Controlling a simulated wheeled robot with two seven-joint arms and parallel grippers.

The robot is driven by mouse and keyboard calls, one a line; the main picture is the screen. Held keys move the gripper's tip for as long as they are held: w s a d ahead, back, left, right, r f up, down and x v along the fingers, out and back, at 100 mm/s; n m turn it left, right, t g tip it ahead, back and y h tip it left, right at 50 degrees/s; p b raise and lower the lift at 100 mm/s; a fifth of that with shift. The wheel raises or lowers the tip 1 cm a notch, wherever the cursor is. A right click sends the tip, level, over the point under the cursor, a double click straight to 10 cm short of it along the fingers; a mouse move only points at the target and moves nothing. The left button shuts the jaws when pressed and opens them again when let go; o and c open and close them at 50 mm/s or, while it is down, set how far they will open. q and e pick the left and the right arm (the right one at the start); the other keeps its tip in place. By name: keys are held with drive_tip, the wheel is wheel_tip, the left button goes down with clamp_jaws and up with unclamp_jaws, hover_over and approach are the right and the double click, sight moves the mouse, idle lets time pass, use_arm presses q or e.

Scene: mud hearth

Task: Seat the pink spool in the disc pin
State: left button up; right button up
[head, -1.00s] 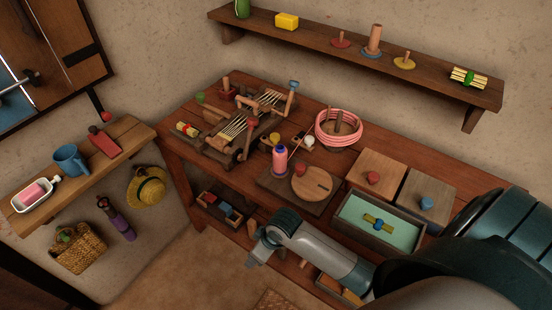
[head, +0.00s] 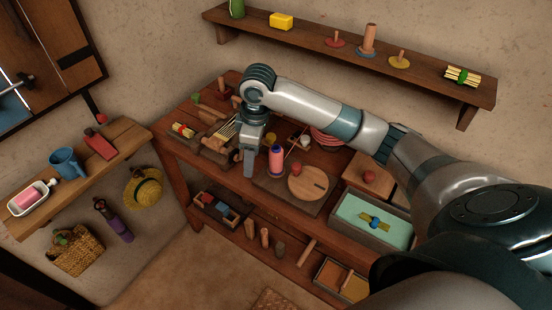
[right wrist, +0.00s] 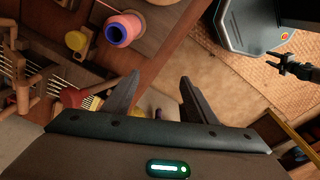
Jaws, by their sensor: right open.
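The pink spool (head: 276,162), with a blue top, stands upright on a dark board (head: 325,207) on the bench. In the right wrist view the spool (right wrist: 122,30) shows from above at upper left, with an open hole in its end. My right gripper (head: 244,165) is just left of the spool in the head view, pointing down. In the wrist view its fingers (right wrist: 160,78) are apart with nothing between them; the spool is outside them. A round wooden disc (head: 308,184) with a slot lies right of the spool. I cannot pick out its pin. My left gripper is not seen.
A small loom (head: 215,140) stands left of my gripper. A red knob (head: 296,169) is close to the spool and disc. A green-lined tray (head: 345,225) is to the right. My right arm spans the bench and partly hides the pink coil (head: 328,138).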

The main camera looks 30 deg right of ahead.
wheel_tip(320, 180, up, 14)
drive_tip(key=g+h, duration=0.1)
hover_over(276, 159)
drive_tip(key=w+d, duration=0.2)
drive_tip(key=shift+s+a+f+m, duration=0.1)
drive_tip(key=shift+a+f+m, duration=0.1)
drive_tip(key=shift+m, duration=0.1)
drive_tip(key=shift+f, duration=0.1)
wheel_tip(276, 159, down, 12)
drive_tip(key=p, duration=0.3)
drive_tip(key=shift+p, duration=0.3)
